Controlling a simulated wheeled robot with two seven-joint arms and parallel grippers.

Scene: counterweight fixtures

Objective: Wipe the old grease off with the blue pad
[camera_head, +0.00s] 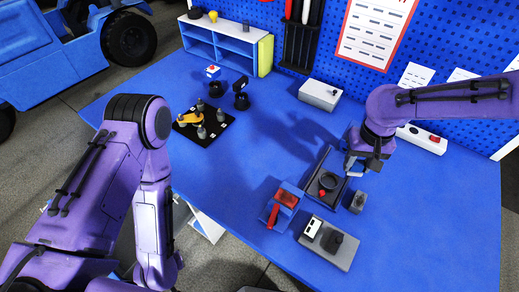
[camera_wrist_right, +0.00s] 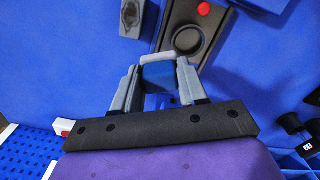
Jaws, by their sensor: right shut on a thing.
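My right gripper (camera_head: 358,168) is above the right part of the blue table, beside the far right edge of a black fixture (camera_head: 334,164). In the right wrist view, its grey fingers (camera_wrist_right: 158,84) are closed on the blue pad (camera_wrist_right: 158,73), which has a pale grey edge. The fixture also shows in that view (camera_wrist_right: 211,27), just beyond the pad, with a round dark-rimmed recess (camera_wrist_right: 188,39) and a red knob (camera_wrist_right: 204,9). I cannot make out grease for certain. I cannot tell whether the pad touches anything. My left arm hangs at the left; its gripper is out of view.
A small grey block (camera_head: 358,202) stands right of the fixture. A blue tray with a red tool (camera_head: 283,199) and a grey plate with a black knob (camera_head: 330,243) lie nearer. A light grey box (camera_head: 320,95) and a shelf (camera_head: 222,48) stand behind.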

